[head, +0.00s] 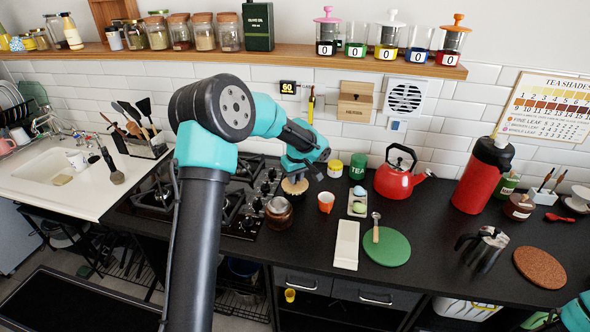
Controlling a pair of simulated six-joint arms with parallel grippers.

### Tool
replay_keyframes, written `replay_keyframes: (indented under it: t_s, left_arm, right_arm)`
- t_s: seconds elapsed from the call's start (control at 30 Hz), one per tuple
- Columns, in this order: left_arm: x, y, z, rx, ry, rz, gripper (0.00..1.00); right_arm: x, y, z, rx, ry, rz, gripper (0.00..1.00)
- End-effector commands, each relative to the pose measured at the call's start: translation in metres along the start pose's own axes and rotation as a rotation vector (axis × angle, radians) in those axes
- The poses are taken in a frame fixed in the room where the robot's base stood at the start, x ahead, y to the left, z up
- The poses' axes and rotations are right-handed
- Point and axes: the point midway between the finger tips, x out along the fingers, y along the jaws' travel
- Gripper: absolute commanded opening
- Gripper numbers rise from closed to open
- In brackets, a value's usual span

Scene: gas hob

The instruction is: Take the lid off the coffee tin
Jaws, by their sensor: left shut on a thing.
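My left gripper (294,174) points down beside the hob. It is shut on a small round tan thing (294,187), which looks like a lid; the fingers and wrist partly cover it. A dark brown round container (279,213) stands just below it in the picture, with a greyish top. It may be the coffee tin, but no label is readable, and I cannot tell whether its top is open. A green tin marked TEA (358,166) and a small yellow tin with a pale top (335,169) stand to the right. My right gripper is out of view.
The gas hob (221,200) lies left of the gripper. An orange cup (326,202), a tray with egg-like things (358,203), a red kettle (398,176) and a white board (346,244) stand to the right. A green round mat (386,249) lies near the counter's front.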

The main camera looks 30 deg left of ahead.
Motion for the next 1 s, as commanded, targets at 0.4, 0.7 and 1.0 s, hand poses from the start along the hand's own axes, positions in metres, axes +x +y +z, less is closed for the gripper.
replay_keyframes:
  t_s: [0.4,0.7,1.0]
  left_arm:
    - [-0.014,-0.027,0.051,0.001,0.0,0.001,0.0]
    - [-0.014,-0.029,0.054,-0.001,0.0,0.001,0.0]
    - [-0.014,-0.029,0.054,-0.001,0.0,0.001,0.0]
  right_arm:
    - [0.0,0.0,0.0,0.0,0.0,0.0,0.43]
    - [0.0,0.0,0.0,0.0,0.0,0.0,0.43]
    - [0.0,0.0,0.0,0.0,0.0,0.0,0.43]
